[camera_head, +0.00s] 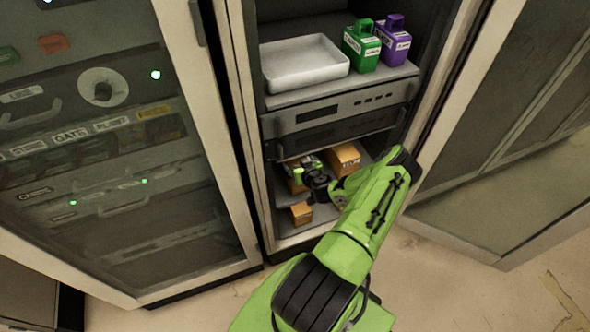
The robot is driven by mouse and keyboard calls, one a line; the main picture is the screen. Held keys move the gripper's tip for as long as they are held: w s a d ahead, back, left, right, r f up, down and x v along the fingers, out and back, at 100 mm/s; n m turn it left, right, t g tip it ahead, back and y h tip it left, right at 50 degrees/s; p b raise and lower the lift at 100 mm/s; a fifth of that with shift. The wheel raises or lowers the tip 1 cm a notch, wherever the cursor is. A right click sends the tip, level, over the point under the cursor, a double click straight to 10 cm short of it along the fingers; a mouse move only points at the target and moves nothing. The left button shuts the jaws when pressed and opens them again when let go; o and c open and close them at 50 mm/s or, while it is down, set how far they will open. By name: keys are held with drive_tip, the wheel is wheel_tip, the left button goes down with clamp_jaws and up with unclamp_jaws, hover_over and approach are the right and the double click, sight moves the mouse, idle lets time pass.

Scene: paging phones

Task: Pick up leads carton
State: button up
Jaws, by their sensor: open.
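Several orange-brown cartons sit on the low shelf of the open cabinet. One carton (344,158) stands at the back right and bears a white label too small to read surely. A small carton (301,213) sits at the front left, and another carton (293,186) is partly hidden behind my gripper. I cannot tell which one is the leads carton. My gripper (305,173) is open, inside the low bay, close in front of the partly hidden carton. Whether it touches that carton is unclear. My green arm hides the right part of the shelf.
Above the bay is a grey rack unit (340,112). On the shelf over it are a white tray (303,64), a green case (361,46) and a purple case (393,43). Cabinet side frames bound the bay closely; a glass-fronted rack (110,150) stands left.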

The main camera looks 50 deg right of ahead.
sight(296, 161)
drive_tip(key=x, duration=0.3)
drive_tip(key=shift+c, duration=0.5)
drive_tip(key=shift+r, duration=0.1)
drive_tip(key=c, duration=1.4)
